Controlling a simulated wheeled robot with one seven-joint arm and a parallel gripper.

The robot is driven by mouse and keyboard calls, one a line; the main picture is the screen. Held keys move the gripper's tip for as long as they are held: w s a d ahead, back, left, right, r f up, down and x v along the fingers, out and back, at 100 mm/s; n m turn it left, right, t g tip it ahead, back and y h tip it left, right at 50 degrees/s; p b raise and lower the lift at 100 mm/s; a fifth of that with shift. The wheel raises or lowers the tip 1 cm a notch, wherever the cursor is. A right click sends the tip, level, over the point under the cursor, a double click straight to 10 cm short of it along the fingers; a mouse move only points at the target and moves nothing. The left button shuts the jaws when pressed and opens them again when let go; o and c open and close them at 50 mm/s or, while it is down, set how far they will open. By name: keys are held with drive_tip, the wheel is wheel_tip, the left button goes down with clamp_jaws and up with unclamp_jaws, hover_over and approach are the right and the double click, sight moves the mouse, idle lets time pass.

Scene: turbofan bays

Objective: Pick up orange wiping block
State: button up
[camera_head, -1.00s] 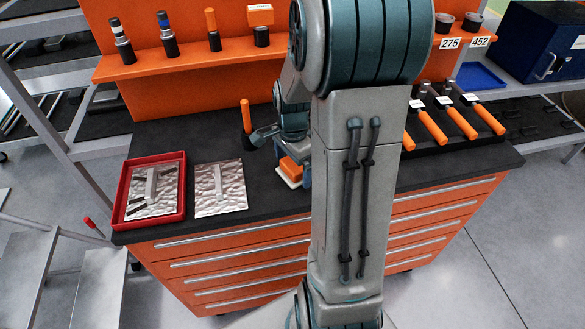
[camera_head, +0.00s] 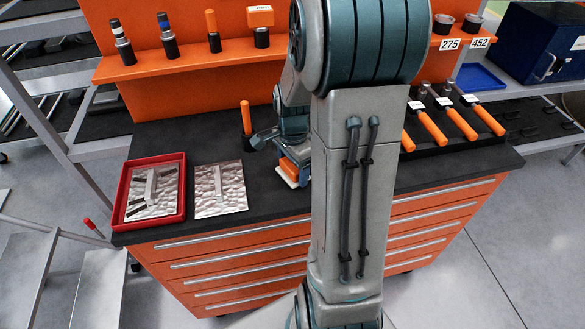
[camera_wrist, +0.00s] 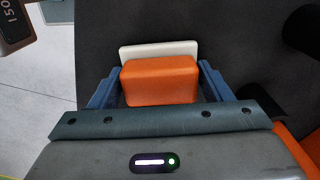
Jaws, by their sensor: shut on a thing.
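The orange wiping block (camera_wrist: 160,80) with a white pad (camera_wrist: 158,49) along its far side is in the middle of the wrist view. My gripper (camera_wrist: 158,84) has its two blue fingers on either side of the block and is shut on it. In the head view the block (camera_head: 290,170) shows beside my arm, at the worktop's middle, with my gripper (camera_head: 297,166) around it. My arm hides part of it. I cannot tell whether the block touches the worktop.
The dark worktop (camera_head: 265,200) holds a red tray (camera_head: 182,215) with a metal plate, and another metal plate (camera_head: 220,190) left of the block. An orange-handled tool (camera_head: 246,119) stands behind. Several orange-handled tools (camera_head: 432,129) lie at the right. An orange shelf (camera_head: 185,52) runs along the back.

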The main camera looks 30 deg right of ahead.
drive_tip(key=r, duration=0.4)
drive_tip(key=shift+s+d+b, duration=0.15)
drive_tip(key=shift+d+b, duration=0.2)
drive_tip(key=shift+d, duration=0.05)
drive_tip(key=s+d+r+b, duration=0.1)
drive_tip(key=s+d+r, duration=0.4)
drive_tip(key=d, duration=0.4)
drive_tip(key=shift+s+d+r, duration=0.15)
drive_tip(key=shift+r, duration=0.55)
